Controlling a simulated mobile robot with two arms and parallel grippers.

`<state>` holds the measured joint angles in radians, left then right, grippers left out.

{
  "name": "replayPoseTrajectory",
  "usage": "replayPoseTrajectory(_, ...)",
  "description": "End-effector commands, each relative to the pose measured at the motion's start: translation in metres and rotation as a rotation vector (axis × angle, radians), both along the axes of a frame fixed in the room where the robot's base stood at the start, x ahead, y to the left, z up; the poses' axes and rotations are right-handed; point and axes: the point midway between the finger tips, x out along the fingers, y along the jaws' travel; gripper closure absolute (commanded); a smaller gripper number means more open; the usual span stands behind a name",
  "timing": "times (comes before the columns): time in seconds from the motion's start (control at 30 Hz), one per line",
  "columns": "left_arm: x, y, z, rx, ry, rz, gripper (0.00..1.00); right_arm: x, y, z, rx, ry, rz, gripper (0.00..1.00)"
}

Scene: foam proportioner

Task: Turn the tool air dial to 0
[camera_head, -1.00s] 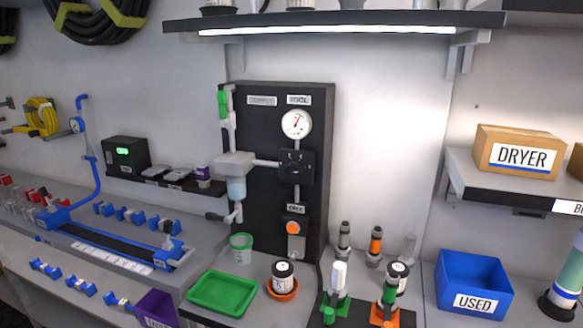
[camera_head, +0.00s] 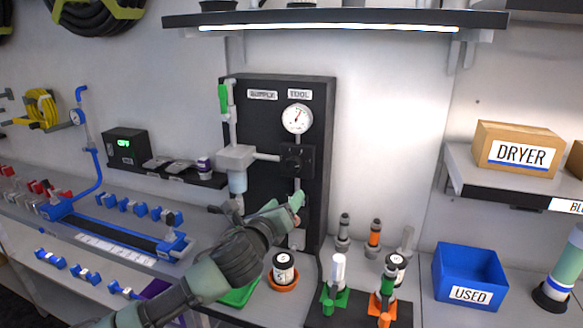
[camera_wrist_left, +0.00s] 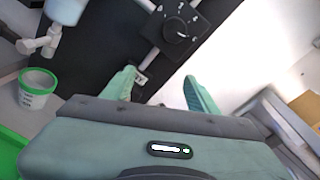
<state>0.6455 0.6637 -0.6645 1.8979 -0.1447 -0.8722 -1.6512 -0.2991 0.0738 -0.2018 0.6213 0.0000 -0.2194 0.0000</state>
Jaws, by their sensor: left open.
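The tool air dial is a black square knob unit (camera_head: 297,160) on the dark panel (camera_head: 318,110), below a round white gauge (camera_head: 297,118) under the TOOL label. In the left wrist view the dial (camera_wrist_left: 178,28) shows a round knob with white marks around it, at the top, beyond my fingertips. My left gripper (camera_head: 292,204) is in front of the panel, below the dial and apart from it. In the left wrist view its two green fingers (camera_wrist_left: 158,88) are spread with nothing between them. The knob's exact setting is too small to read. My right gripper is not in view.
A white filter bowl (camera_head: 237,165) hangs left of the dial. Below are a green tray (camera_head: 240,296), a small jar (camera_head: 284,268) and several green and orange nozzle tools (camera_head: 385,290). A blue USED bin (camera_head: 470,272) stands right. A shelf (camera_head: 340,20) runs above.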

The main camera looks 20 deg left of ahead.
Motion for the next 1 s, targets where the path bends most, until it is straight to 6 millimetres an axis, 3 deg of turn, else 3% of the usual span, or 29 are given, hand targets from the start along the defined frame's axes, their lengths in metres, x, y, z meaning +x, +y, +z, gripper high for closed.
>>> replayPoseTrajectory(0.03,0.008,0.006,0.018,0.083,-0.039,-0.005,0.41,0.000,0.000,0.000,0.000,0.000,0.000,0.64)
replayPoseTrajectory(0.1,0.015,0.011,0.034,0.170,-0.073,-0.010,0.41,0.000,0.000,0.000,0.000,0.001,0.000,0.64)
replayPoseTrajectory(0.23,0.024,0.015,0.047,0.242,-0.100,-0.015,0.41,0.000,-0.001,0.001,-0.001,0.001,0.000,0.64)
replayPoseTrajectory(0.7,0.085,0.012,0.048,0.244,-0.100,-0.014,0.41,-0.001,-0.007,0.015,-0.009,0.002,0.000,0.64)
replayPoseTrajectory(1.0,0.098,0.012,0.046,0.244,-0.100,-0.015,0.41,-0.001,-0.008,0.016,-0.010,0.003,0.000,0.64)
